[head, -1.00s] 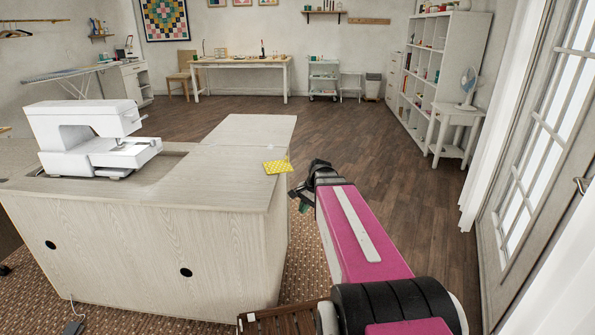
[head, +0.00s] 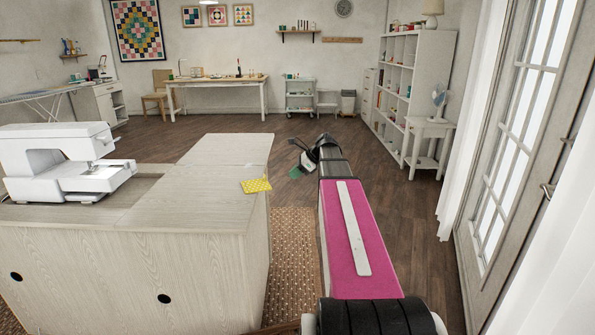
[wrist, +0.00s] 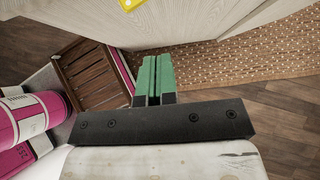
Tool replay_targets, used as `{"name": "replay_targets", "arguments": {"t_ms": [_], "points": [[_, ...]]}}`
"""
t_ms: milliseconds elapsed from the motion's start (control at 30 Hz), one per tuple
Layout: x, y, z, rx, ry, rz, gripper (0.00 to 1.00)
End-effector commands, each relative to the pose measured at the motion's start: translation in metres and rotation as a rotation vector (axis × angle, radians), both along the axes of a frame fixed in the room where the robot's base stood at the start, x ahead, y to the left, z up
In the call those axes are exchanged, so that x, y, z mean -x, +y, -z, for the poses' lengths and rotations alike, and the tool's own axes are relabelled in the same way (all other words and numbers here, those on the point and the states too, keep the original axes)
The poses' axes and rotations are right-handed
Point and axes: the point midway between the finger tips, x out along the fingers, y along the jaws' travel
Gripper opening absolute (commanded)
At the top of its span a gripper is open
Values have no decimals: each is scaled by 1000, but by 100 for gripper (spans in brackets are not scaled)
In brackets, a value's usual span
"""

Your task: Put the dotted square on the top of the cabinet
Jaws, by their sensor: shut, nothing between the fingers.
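The yellow dotted square (head: 256,185) lies flat on the pale wooden cabinet top (head: 190,165), at its right edge. Its corner also shows at the top of the wrist view (wrist: 130,4). My gripper (head: 296,172) is in the air to the right of the cabinet and the square, apart from both. In the wrist view its green fingers (wrist: 155,78) are together with nothing between them, above the floor beside the cabinet side.
A white sewing machine (head: 65,162) stands on the cabinet's left part. A woven rug (head: 292,250) lies beside the cabinet. A glazed door (head: 505,160) and curtain are at the right. Open wooden floor (head: 400,225) lies between.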

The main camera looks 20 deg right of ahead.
Motion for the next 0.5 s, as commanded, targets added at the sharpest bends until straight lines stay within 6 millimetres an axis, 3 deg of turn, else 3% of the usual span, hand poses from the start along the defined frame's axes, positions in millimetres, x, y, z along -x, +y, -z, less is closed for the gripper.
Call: {"name": "replay_targets", "arguments": {"t_ms": [267, 500], "points": [[-11, 36, 38, 1, 1, -2, 0], [-21, 65, 38, 1, -1, -1, 0]]}}
